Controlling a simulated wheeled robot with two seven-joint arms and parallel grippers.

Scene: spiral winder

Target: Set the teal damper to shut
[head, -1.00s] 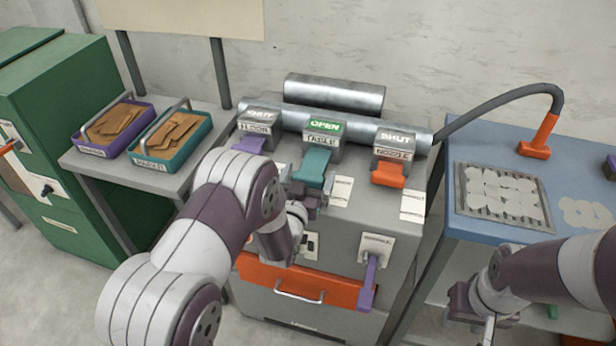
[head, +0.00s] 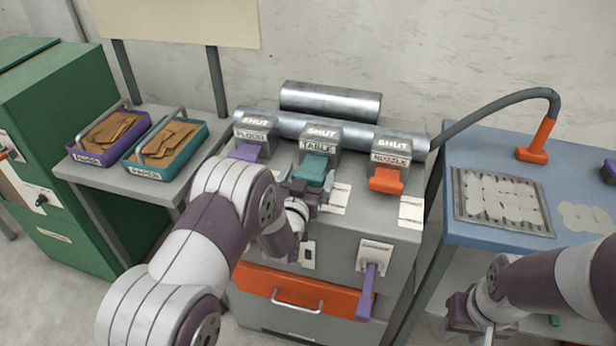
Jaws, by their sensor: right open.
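The teal damper handle (head: 314,170) is the middle one on the grey machine, under the label TABLE. The sign above it (head: 321,132) reads SHUT. My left gripper (head: 306,188) is at the teal handle, with its fingers around the handle's front end. The wrist partly hides them, so I cannot tell whether they press on it. My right gripper (head: 472,318) is open and empty at the lower right, away from the machine.
The purple FLOOR damper (head: 245,152) and orange NOZZLE damper (head: 386,180) flank the teal one; both signs read SHUT. A purple lever (head: 368,288) and an orange drawer (head: 300,290) are below. A blue table (head: 470,236) stands right, two baskets left.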

